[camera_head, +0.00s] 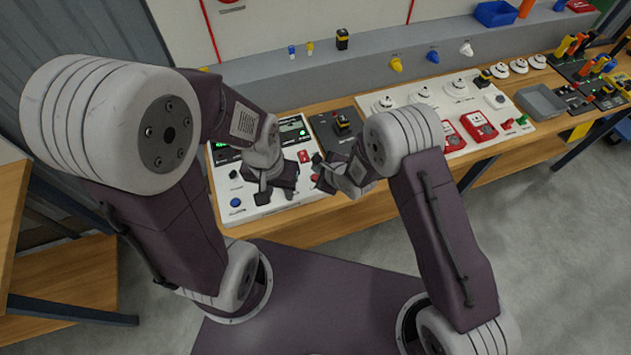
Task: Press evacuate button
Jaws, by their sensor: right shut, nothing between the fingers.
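A white control panel (222,187) with green-lit displays lies on the bench, partly hidden by my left arm. It has a blue button (236,203) near its front left corner, a dark knob (233,174) above that, and a small red button (305,156) on its right side. The labels are too small to read, so I cannot tell which is the evacuate button. My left gripper (275,193) is over the panel's front middle, right of the blue button; its jaw opening is unclear. My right gripper (322,178) is shut and empty, by the panel's right edge.
A white board with detectors and red call points (478,125) lies farther right, then a grey tray (540,101). A grey ledge (370,62) runs behind. The bench front strip is clear.

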